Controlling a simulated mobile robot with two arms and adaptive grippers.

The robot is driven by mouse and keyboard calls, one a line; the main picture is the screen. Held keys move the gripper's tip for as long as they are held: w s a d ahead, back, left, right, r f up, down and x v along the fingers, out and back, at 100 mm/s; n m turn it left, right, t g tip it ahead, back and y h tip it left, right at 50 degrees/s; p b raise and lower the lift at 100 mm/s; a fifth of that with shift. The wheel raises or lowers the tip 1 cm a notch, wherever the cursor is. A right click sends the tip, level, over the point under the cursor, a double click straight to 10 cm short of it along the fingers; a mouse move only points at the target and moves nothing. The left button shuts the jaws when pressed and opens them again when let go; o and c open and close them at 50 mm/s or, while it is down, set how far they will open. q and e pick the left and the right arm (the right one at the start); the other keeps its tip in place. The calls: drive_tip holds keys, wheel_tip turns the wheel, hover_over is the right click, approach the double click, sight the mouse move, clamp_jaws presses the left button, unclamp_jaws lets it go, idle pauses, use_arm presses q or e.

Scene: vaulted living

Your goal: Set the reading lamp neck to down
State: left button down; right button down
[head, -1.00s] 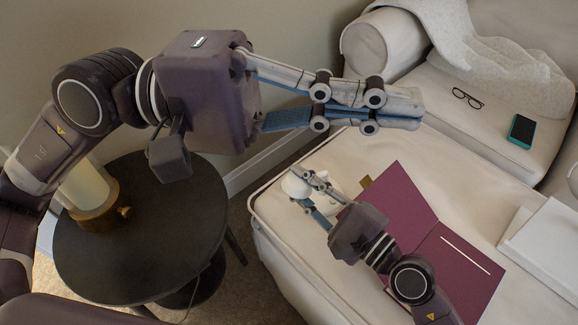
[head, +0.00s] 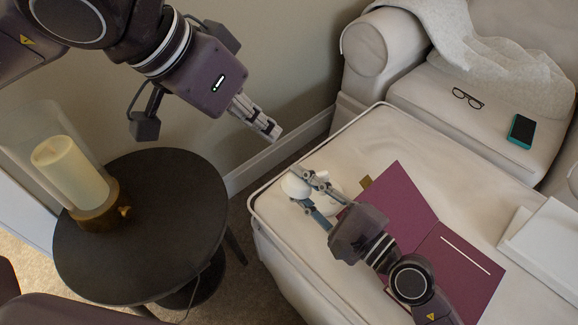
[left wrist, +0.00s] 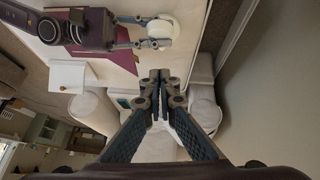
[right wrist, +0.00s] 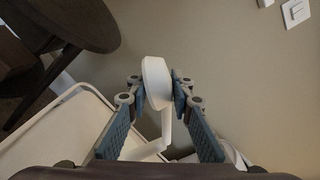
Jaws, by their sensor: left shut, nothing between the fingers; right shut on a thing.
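My right gripper (head: 301,188) is shut on the lamp head. The lamp's lower part is partly hidden by that gripper in the head view. My left gripper (head: 272,131) is shut and empty, in the air above and left of the lamp. In the left wrist view its fingertips (left wrist: 160,76) meet, and the lamp (left wrist: 160,29) shows beyond them.
A dark round side table (head: 165,245) at the left carries a glass lantern with a candle (head: 70,170). A maroon folder (head: 400,200) lies open under my right arm. A white book (head: 548,245), glasses (head: 467,98) and a phone (head: 521,131) lie farther right.

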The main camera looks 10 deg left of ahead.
drive_tip(key=shift+s+f, duration=0.1)
drive_tip(key=shift+f, duration=0.2)
use_arm(q)
hover_over(289, 181)
drive_tip(key=w, duration=0.1)
wheel_tip(289, 181, down, 9)
drive_tip(key=shift+d+r, duration=0.15)
drive_tip(key=shift+r, duration=0.05)
drive_tip(key=shift+s+f, duration=0.25)
drive_tip(key=shift+f, duration=1)
drive_tip(key=shift+s+f, duration=0.2)
drive_tip(key=shift+f, duration=0.55)
